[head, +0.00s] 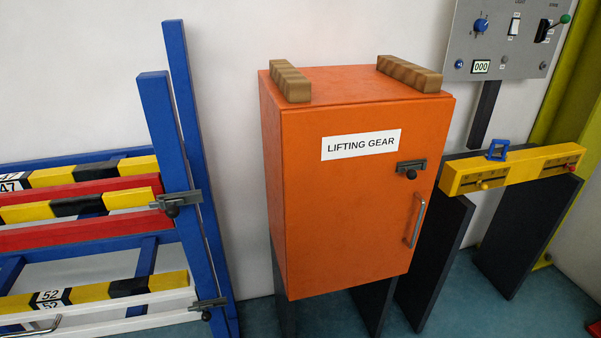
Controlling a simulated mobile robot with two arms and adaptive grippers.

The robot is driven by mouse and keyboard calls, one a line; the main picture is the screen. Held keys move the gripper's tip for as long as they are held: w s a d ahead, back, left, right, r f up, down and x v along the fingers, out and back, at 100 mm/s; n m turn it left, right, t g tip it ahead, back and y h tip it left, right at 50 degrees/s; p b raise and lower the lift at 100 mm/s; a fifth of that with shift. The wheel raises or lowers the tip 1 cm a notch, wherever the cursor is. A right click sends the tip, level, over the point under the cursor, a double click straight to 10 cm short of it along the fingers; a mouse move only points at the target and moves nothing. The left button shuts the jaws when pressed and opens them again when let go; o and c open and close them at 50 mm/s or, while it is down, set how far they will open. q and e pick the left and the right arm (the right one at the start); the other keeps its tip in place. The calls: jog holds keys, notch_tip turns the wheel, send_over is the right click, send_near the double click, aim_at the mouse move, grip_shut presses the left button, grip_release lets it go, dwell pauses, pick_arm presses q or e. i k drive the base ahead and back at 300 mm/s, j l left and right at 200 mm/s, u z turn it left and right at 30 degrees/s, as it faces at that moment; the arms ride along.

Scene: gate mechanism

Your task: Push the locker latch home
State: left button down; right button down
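The orange locker (345,220) marked "LIFTING GEAR" stands on dark legs in the middle of the head view. Its door looks shut, flush with the front. The locker latch (411,168) is a dark metal bolt with a round black knob, at the upper right of the door. Whether the bolt reaches into a keeper is too small to tell. A metal handle (416,220) is below the latch. Neither of my grippers is in the head view.
Blue posts (170,150) with striped yellow-black bars and two similar latches stand left. A yellow slider box (515,168) on dark supports stands right, below a grey control panel (500,40). Two brown blocks (290,80) lie on the locker top. Floor shows in front.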

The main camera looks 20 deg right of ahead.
aim_at(411, 174)
jog(key=k+l+z, duration=0.1)
jog(key=z, duration=1.1)
jog(key=l, duration=0.1)
